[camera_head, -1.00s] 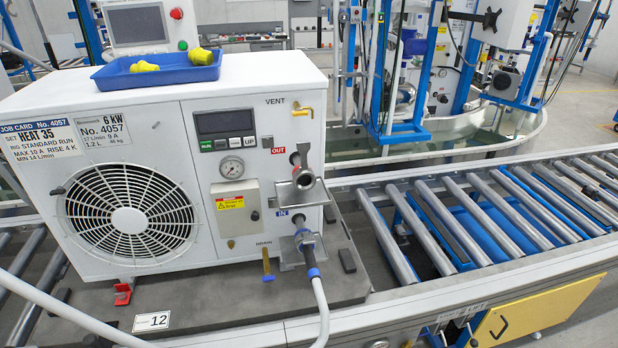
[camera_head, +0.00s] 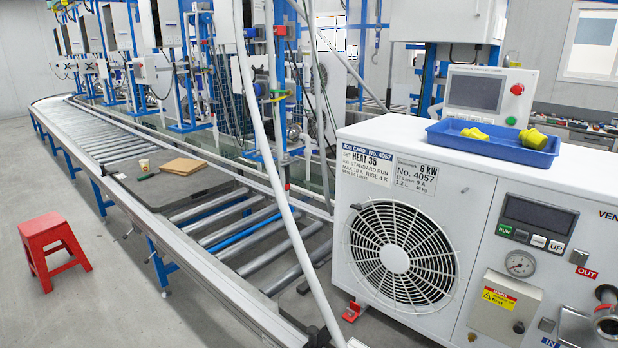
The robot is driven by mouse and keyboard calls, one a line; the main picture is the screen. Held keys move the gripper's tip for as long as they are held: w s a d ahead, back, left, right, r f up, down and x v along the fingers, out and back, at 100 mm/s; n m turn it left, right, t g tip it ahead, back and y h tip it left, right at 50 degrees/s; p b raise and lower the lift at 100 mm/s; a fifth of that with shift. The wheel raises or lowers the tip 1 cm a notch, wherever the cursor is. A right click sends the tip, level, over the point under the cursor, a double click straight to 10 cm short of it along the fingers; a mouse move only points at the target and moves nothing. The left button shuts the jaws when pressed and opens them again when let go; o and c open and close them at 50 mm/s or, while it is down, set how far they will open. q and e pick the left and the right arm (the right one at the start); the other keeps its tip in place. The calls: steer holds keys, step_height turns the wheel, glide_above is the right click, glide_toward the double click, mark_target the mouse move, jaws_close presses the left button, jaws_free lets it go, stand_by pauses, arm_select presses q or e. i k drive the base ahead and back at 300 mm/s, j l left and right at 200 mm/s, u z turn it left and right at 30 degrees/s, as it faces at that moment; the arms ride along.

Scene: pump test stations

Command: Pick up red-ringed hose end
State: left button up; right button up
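The white heat pump unit (camera_head: 362,295) stands at the right. Neither of my grippers is in view.
A red stool (camera_head: 53,248) stands on otherwise open floor.

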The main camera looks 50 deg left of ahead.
mark_target(287, 158)
steer(key=u, duration=1.8)
